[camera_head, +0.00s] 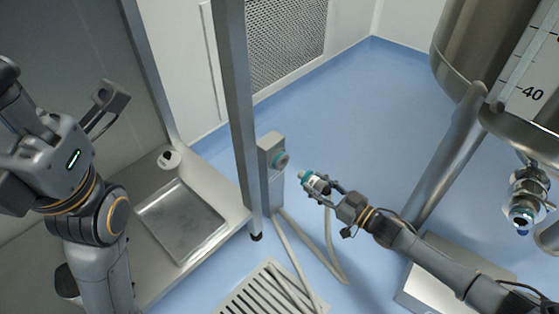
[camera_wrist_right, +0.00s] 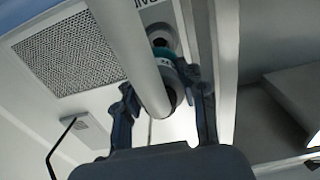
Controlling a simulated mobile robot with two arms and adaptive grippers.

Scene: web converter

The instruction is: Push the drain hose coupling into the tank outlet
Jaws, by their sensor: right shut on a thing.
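The drain hose coupling (camera_head: 316,183), white with a teal ring, is in my right gripper (camera_head: 328,188) in the head view. The gripper is shut on it, off the floor and just right of a grey post. In the right wrist view the grey cylindrical part (camera_wrist_right: 135,60) passes between the fingers of my right gripper (camera_wrist_right: 163,105), with a teal ring behind it. The hose (camera_head: 330,245) hangs down to the floor. The tank outlet (camera_head: 522,215), a metal fitting with a blue ring, is under the tank (camera_head: 465,60) at far right, well apart from the coupling.
The grey post (camera_head: 270,180) has a teal-ringed socket. A tank leg (camera_head: 440,165) stands between the coupling and the outlet. A grey step (camera_head: 430,290) lies below my right arm. A floor grate (camera_head: 265,295) and a bench with a metal tray (camera_head: 180,220) are left. The blue floor behind is clear.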

